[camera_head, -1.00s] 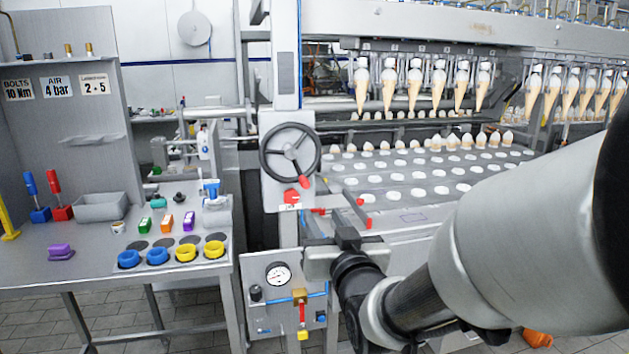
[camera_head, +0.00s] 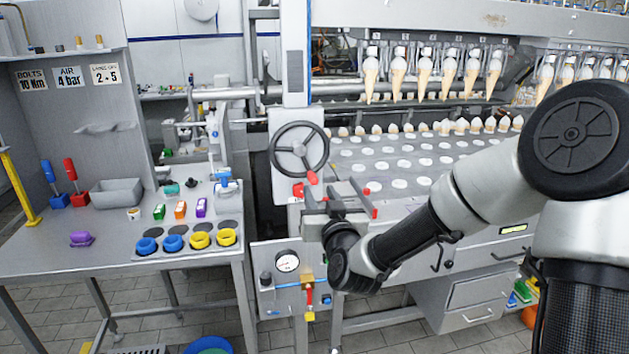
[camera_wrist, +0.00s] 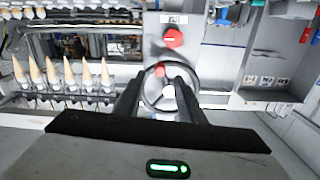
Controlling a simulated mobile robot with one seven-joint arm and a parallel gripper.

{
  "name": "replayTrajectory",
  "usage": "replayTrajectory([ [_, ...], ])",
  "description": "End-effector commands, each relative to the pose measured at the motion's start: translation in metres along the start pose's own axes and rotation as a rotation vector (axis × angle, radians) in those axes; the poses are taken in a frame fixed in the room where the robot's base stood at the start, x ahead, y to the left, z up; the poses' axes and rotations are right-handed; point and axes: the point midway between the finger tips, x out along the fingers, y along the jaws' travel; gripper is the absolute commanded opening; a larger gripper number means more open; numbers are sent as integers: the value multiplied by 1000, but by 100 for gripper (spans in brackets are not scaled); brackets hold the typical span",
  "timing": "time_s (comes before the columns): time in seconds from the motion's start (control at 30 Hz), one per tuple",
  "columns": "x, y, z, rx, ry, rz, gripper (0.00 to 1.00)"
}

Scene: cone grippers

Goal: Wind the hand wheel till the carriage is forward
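The hand wheel (camera_head: 300,149) is a dark ring with spokes on a grey upright panel. Its red knob (camera_head: 312,178) is at the lower right of the rim. In the wrist view the picture is turned over, and the wheel (camera_wrist: 168,92) with its knob (camera_wrist: 160,69) shows between the two dark fingers. My gripper (camera_head: 328,187) is in front of and below the wheel in the head view. The gripper (camera_wrist: 160,80) is open, and no contact with the knob shows. A row of holders with cones (camera_head: 424,75) hangs right of the wheel; I cannot tell which part is the carriage.
A red part (camera_head: 298,190) sits just below the wheel. A gauge panel (camera_head: 288,280) stands below that. A workbench (camera_head: 110,255) with tools and coloured rings is at left. The perforated conveyor bed (camera_head: 400,185) and drawers (camera_head: 470,295) are at right.

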Motion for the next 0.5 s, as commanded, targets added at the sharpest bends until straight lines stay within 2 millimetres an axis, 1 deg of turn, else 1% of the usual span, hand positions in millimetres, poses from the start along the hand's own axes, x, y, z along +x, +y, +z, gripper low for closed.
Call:
replayTrajectory([
  [0.03, 12, 0, 0, 4, -1, 1, 36],
  [0.2, 42, 0, 0, 3, 0, 0, 36],
  [0.3, 54, 0, 0, 2, 0, -1, 36],
  [0.4, 61, 0, 0, 0, 0, -1, 36],
  [0.5, 65, -1, 0, 0, -1, -1, 36],
])
